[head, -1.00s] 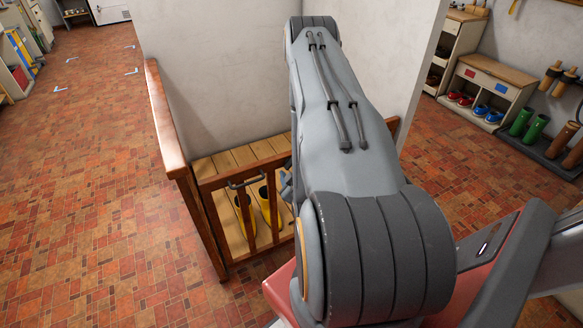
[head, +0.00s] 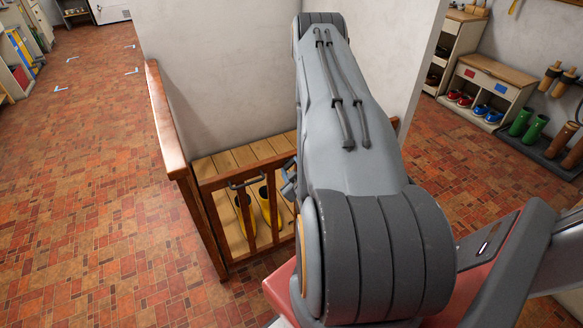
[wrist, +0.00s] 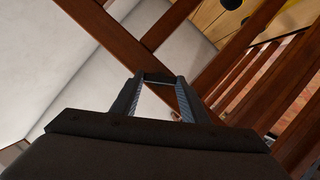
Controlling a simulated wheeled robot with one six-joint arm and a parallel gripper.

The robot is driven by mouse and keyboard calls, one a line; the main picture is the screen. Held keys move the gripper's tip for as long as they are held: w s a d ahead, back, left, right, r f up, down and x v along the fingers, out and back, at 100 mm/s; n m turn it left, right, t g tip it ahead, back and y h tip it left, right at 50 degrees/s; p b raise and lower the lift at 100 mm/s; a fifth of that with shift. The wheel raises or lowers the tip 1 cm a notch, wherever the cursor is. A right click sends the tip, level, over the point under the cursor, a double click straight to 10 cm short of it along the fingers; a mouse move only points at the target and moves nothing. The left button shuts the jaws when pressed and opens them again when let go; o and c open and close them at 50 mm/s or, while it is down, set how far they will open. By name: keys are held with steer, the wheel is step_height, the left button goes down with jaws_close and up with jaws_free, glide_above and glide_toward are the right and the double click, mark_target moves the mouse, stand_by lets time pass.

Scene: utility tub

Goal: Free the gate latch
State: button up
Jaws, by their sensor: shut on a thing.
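The wooden gate (head: 262,245) with upright slats closes off a small planked corner, and it looks shut. A dark metal handle (head: 245,181) sits on its top rail. My gripper (wrist: 159,82) is by the gate's right part, mostly hidden behind my arm in the head view. In the wrist view its two ribbed fingers stand apart, with a small dark piece (wrist: 158,77) across their tips. It is shut on this piece, apparently the gate latch; its shape is hard to make out. Brown rails and slats pass close beyond the fingers.
A wooden rail (head: 166,130) runs along the left, and white walls (head: 225,75) rise behind. Green boots (head: 531,128) and a shoe shelf (head: 487,92) are at the right. The tiled floor at left is clear.

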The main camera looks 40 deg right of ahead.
steer(key=shift+d+r+m+y+p, duration=0.15)
steer(key=shift+m+y+p, duration=0.3)
steer(key=shift+m+y, duration=0.55)
steer(key=shift+d+m+y, duration=0.1)
steer(key=shift+m+y, duration=0.6)
steer(key=shift+m, duration=0.6)
steer(key=o, duration=1.1)
steer(key=shift+c, duration=0.2)
steer(key=b+v, duration=0.1)
steer(key=v, duration=0.7)
steer(key=shift+f, duration=0.25)
